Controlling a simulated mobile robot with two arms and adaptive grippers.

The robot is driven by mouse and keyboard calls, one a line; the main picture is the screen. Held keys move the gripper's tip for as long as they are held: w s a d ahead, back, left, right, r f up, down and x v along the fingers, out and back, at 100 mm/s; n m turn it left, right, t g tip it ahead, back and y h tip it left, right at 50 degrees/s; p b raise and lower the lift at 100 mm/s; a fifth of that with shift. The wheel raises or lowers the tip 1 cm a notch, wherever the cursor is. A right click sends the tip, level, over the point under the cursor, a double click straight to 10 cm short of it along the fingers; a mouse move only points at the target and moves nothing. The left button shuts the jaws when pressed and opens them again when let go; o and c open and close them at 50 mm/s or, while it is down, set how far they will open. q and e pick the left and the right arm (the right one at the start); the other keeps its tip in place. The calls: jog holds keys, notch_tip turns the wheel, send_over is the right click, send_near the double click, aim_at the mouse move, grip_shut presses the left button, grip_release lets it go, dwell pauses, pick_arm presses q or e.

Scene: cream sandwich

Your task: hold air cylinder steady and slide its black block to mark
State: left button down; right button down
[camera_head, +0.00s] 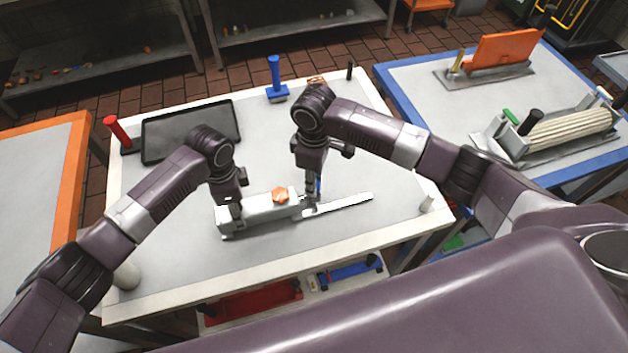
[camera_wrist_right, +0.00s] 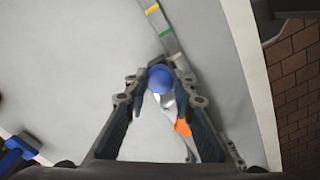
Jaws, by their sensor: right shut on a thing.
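The air cylinder has a pale box-like body (camera_head: 262,213) with an orange piece on top and a thin pale rail (camera_head: 345,203) reaching right. The rail also shows in the right wrist view (camera_wrist_right: 155,22), with coloured bands on it. My right gripper (camera_head: 312,198) is above the joint of body and rail. In its wrist view the fingers (camera_wrist_right: 160,88) are closed on a round blue knob (camera_wrist_right: 160,79). I cannot make out the black block; the right gripper covers that spot. My left gripper (camera_head: 236,211) is down at the body's left end; its finger gap cannot be seen.
A black tray (camera_head: 190,130), a red-handled tool (camera_head: 117,130) and a blue-handled tool (camera_head: 275,80) are at the back of the white table. The tabletop right of the rail is mostly clear.

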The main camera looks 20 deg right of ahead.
jog(key=shift+d, duration=2.15)
jog(key=c, duration=1.6)
grip_release()
jog(key=shift+a, duration=0.1)
notch_tip(320, 180, up, 12)
